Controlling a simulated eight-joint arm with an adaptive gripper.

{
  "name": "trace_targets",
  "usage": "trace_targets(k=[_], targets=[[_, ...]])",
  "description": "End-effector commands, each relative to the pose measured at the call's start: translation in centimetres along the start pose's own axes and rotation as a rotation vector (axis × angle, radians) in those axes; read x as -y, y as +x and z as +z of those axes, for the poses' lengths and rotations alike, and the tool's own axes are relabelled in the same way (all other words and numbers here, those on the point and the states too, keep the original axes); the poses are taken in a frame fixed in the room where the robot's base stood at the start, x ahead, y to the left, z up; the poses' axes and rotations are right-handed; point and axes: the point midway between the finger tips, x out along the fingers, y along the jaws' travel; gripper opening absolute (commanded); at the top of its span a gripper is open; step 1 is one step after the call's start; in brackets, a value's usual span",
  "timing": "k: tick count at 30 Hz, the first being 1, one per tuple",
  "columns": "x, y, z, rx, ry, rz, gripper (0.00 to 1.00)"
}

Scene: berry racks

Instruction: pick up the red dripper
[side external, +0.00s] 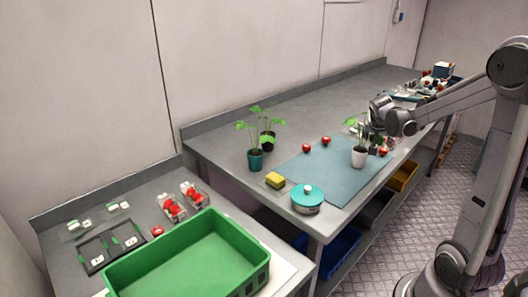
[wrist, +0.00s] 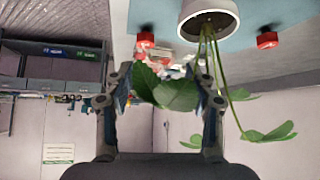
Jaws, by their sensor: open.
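Several small red pieces that look like drippers lie about. In the side external view, two stand near the mat's back edge, a nearer one (side external: 306,147) and a farther one (side external: 326,140). Another (side external: 383,152) is right of the white pot. In the wrist view, which looks upside down, one red dripper (wrist: 145,39) is left of the white pot and another (wrist: 267,40) right of it. I cannot tell which the task means. My gripper (side external: 376,137) is above the mat's far right part, by the potted plant. Its fingers (wrist: 163,88) are apart, with green leaves showing between them.
The white pot (side external: 359,159) with its plant stands on the blue mat (side external: 320,170) close to my gripper. A teal round container (side external: 307,196), a yellow sponge (side external: 275,181) and dark-potted plants (side external: 255,160) stand nearer. A green crate (side external: 190,265) is at front left.

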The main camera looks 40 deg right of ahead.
Motion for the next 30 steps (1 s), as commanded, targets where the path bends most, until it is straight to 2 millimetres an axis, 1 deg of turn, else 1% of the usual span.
trace_targets(k=[1, 3, 6, 10, 18, 26, 30], targets=[[-0.8, 1.0, -0.5, -0.007, 0.028, 0.023, 0.56], [-1.6, 1.8, -1.0, -0.015, 0.053, 0.044, 0.56], [-2.0, 2.5, -1.3, -0.020, 0.071, 0.057, 0.56], [-2.1, 3.7, -1.3, -0.021, 0.074, 0.058, 0.56], [-2.3, 7.0, -1.3, -0.020, 0.071, 0.057, 0.56], [-2.3, 8.2, -1.2, -0.020, 0.070, 0.056, 0.56], [-2.5, 9.6, -1.0, -0.020, 0.071, 0.056, 0.56]])
